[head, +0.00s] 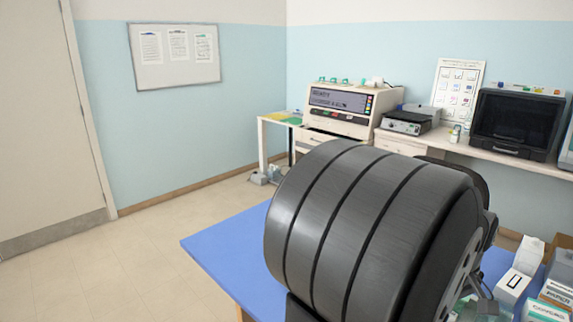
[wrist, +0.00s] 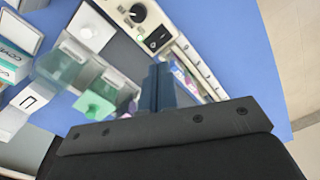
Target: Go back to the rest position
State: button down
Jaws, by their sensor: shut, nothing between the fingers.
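My gripper (wrist: 162,88) shows in the wrist view with its fingers shut together and nothing between them. It is above the blue table (wrist: 225,40), over a cluster of staining items. In the head view my own dark arm link fills the middle and hides much of the blue table (head: 225,245). My gripper cannot be seen in the head view.
Boxes and bottles, including a white bottle (head: 528,256), crowd the table's right side in the head view. In the wrist view, clear containers with a green piece (wrist: 95,104) and a white device with a black knob (wrist: 138,13) lie near the fingers. The table's left part is bare.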

notch_tip(320, 180, up, 13)
jog(key=w+d+n, duration=0.2)
jog(key=n, duration=0.3)
jog(key=shift+w+d+f+g+y, duration=0.2)
jog(key=shift+w+d+g+y, duration=0.1)
jog(key=shift+g+y, duration=0.1)
jog(key=c, duration=2.2)
grip_release()
jog(key=shift+c, duration=1.8)
grip_release()
jog(key=s+r+t+h, duration=0.1)
jog(key=s+r, duration=0.5)
jog(key=r, duration=0.3)
jog(key=shift+s+d+r, duration=0.3)
jog(key=shift+d, duration=0.15)
jog(key=o, duration=0.4)
jog(key=shift+s+f, duration=0.1)
jog(key=shift+f, duration=0.05)
jog(key=shift+c, duration=0.2)
notch_tip(320, 180, down, 9)
jog(key=shift+f, duration=0.15)
notch_tip(320, 180, up, 10)
